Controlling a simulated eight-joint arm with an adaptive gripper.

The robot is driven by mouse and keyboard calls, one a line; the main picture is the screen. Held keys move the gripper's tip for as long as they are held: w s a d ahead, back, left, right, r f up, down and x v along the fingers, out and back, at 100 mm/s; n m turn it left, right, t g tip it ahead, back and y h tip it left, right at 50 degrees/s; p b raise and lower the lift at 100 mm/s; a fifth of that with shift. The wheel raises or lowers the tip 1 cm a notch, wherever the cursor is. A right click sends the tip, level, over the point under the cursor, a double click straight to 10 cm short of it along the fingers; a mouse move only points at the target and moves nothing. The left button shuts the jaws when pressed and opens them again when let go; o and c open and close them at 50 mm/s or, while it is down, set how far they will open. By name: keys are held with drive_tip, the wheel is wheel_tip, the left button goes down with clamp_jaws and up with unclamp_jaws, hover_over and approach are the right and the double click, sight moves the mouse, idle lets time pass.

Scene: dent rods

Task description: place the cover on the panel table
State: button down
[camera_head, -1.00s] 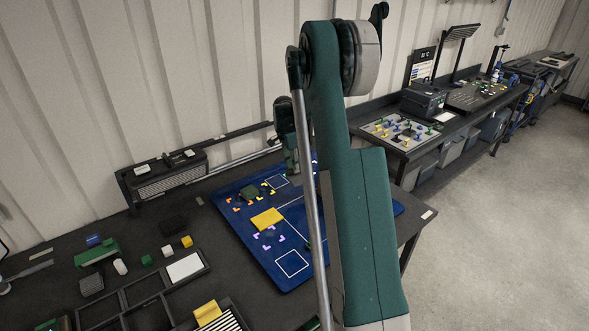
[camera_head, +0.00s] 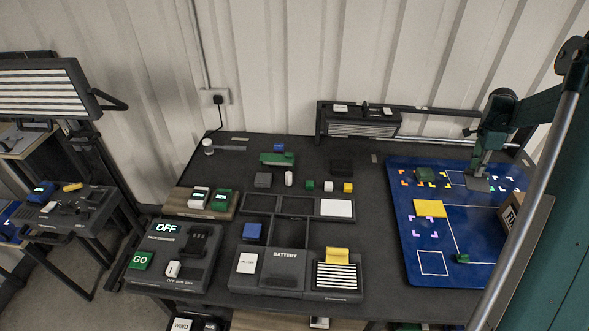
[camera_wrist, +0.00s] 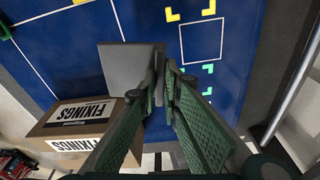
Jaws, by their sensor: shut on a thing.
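My gripper (camera_head: 480,172) is at the far right of the head view, over the back part of a blue panel mat (camera_head: 425,265). In the wrist view my gripper (camera_wrist: 165,85) is shut on the right edge of a flat grey plate (camera_wrist: 122,68), which looks like the cover. The plate also shows under my gripper in the head view (camera_head: 477,184). I cannot tell whether it touches the blue surface. A white outlined square with yellow and green corner marks (camera_wrist: 201,40) lies right of the plate in the wrist view.
A cardboard FIXINGS box (camera_wrist: 80,128) stands close to the plate. A dark compartment tray (camera_head: 282,233) and small blocks are to the left.

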drive_tip(key=w+a, duration=0.5)
drive_tip(key=a, duration=0.6)
drive_tip(key=w+a+n, duration=0.1)
drive_tip(key=w+a, duration=0.3)
drive_tip(key=a, duration=0.7)
drive_tip(key=w+a, duration=0.5)
drive_tip(key=a, duration=0.6)
drive_tip(key=w+a+f+n+b, duration=0.1)
drive_tip(key=a, duration=3)
drive_tip(key=shift+w+f, duration=0.25)
drive_tip(key=shift+f, duration=0.15)
drive_tip(key=shift+f, duration=0.15)
drive_tip(key=shift+f, duration=3)
drive_tip(key=shift+f, duration=1.85)
drive_tip(key=shift+f, duration=0.2)
